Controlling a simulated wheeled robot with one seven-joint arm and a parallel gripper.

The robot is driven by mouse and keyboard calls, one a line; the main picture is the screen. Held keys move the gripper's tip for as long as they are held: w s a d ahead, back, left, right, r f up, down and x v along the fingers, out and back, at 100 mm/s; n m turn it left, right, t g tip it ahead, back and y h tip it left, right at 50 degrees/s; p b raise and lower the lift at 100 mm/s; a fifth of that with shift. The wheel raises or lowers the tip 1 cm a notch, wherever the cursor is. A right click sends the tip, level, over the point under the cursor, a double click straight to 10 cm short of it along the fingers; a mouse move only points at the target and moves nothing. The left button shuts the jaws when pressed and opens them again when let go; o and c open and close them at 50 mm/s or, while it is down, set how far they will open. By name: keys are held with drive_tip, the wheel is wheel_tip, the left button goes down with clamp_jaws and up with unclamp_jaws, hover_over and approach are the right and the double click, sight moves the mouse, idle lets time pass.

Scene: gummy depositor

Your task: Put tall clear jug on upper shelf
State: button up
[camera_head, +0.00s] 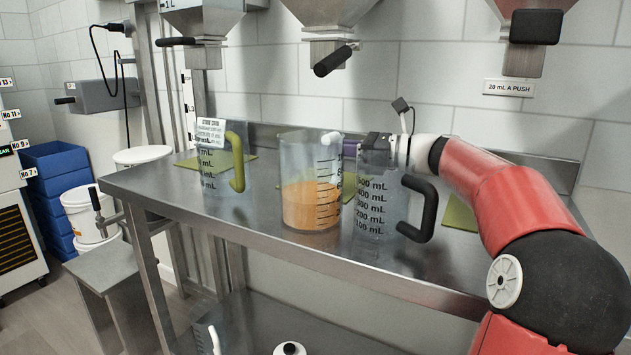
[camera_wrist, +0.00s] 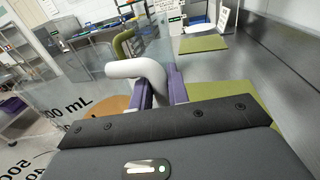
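Three clear graduated jugs stand on the steel upper shelf (camera_head: 255,222). The middle jug (camera_head: 298,165) looks tallest, has a white handle and holds orange contents. The left jug (camera_head: 208,180) has a green handle; the right jug (camera_head: 372,212) has a black handle and looks empty. My gripper (camera_head: 350,150) is behind the right jug's top, at the middle jug's right side. In the wrist view its purple fingers (camera_wrist: 161,86) are close together with the white handle (camera_wrist: 135,68) between them, apparently gripped. The middle jug looks upright, its base on or very near the shelf.
Green mats (camera_head: 460,218) lie along the back of the shelf. Hoppers with black handles (camera_head: 335,61) hang above. A lower shelf (camera_head: 255,312) holds white-topped items. White buckets (camera_head: 88,212) and blue crates (camera_head: 57,170) stand left. The shelf's front strip is clear.

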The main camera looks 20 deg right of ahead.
clamp_jaws()
drive_tip(key=shift+r, duration=0.15)
idle(1.1)
